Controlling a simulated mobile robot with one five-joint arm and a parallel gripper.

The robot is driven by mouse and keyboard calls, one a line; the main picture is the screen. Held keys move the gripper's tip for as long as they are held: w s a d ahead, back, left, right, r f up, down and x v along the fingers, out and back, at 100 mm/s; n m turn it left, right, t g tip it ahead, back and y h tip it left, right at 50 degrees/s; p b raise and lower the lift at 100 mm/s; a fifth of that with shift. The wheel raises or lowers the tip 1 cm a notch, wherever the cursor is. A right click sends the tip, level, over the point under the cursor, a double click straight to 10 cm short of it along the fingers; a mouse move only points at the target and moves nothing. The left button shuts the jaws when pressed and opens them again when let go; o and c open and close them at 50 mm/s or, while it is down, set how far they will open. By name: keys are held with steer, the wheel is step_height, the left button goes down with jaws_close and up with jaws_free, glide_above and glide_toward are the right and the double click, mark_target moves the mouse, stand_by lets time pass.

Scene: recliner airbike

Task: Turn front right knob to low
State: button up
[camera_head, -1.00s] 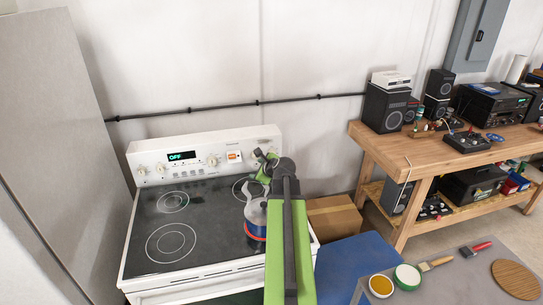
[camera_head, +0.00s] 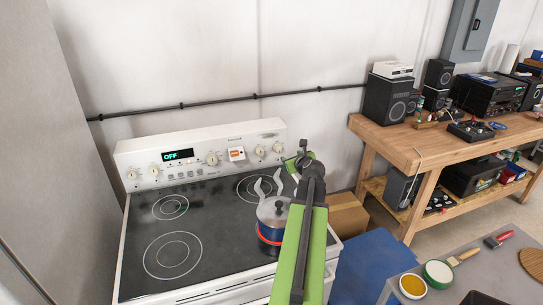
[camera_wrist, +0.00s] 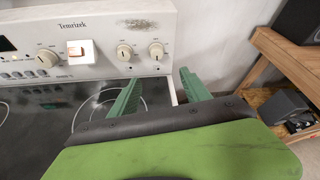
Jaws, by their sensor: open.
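The white stove (camera_head: 228,137) has round cream knobs on its raised back panel. Two knobs sit side by side at the panel's right end, the left one (camera_head: 260,151) and the right one (camera_head: 278,148). They also show in the wrist view as the left knob (camera_wrist: 124,52) and right knob (camera_wrist: 156,50). Their labels are too small to read, so which is front right cannot be told. My gripper (camera_wrist: 158,76) is open and empty, its green fingers spread below and in front of this pair, apart from them. It also shows in the head view (camera_head: 303,154), right of the knobs.
A pot (camera_head: 272,212) with a blue lower body stands on the front right burner, which glows red, close beside my arm. A display (camera_head: 178,155) reads OFF. A cardboard box (camera_head: 347,212) and wooden workbench (camera_head: 405,150) stand to the right. The left burners are clear.

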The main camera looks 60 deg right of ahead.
mark_target(279, 150)
steer(key=b+x, duration=0.6)
steer(key=x, duration=1.1)
steer(key=shift+w, duration=0.4)
